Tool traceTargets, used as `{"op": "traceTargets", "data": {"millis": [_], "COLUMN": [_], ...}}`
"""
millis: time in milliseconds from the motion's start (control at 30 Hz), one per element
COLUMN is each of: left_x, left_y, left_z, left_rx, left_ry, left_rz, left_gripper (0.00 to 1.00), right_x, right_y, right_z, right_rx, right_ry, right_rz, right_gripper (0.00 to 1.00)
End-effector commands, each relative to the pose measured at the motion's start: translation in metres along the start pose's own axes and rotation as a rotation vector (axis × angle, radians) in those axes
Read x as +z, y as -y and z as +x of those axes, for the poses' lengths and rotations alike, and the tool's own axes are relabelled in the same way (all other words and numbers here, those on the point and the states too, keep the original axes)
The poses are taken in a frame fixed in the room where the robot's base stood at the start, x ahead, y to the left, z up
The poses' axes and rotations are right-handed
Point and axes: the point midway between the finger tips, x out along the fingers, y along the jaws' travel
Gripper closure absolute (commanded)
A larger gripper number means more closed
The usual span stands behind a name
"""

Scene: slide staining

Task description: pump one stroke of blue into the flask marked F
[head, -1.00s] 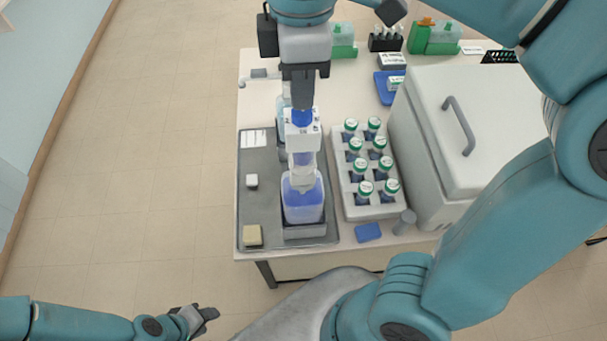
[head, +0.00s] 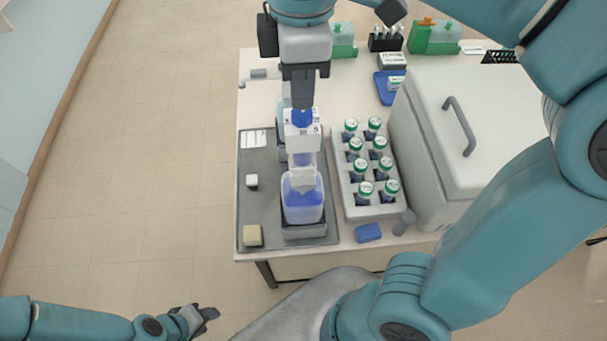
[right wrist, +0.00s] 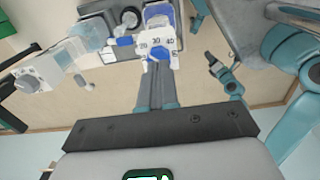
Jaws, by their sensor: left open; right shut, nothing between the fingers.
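A bottle-top dispenser (head: 303,145) with a white head and number marks sits on a bottle of blue liquid (head: 303,206). My right gripper (head: 302,101) is shut and empty, pointing down at the dispenser's top; contact is unclear. In the right wrist view the dispenser (right wrist: 158,42) lies beyond my fingertips. My left gripper (head: 204,316) is open and empty, low at the left, away from the table. Several green-capped bottles (head: 358,170) stand in a pale rack (head: 347,200) right of the dispenser. Their lid marks are too small to read, so I cannot pick out F.
A second dispenser (right wrist: 50,72) stands close behind. A white box with a handle (head: 460,125) blocks the right. A blue block (head: 368,232) lies near the front edge.

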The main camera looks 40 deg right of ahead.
Motion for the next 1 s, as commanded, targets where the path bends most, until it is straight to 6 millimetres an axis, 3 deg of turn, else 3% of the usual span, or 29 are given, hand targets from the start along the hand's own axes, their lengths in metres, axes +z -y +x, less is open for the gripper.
{"op": "traceTargets", "data": {"millis": [1000], "left_x": [0.0], "left_y": [0.008], "left_z": [0.022], "left_rx": [0.0], "left_ry": [0.0], "left_rz": [0.0], "left_gripper": [0.57], "right_x": [0.0], "right_y": [0.0], "right_z": [0.03], "right_rx": [-0.001], "right_ry": [0.0], "right_rz": [0.0], "right_gripper": [1.0]}}
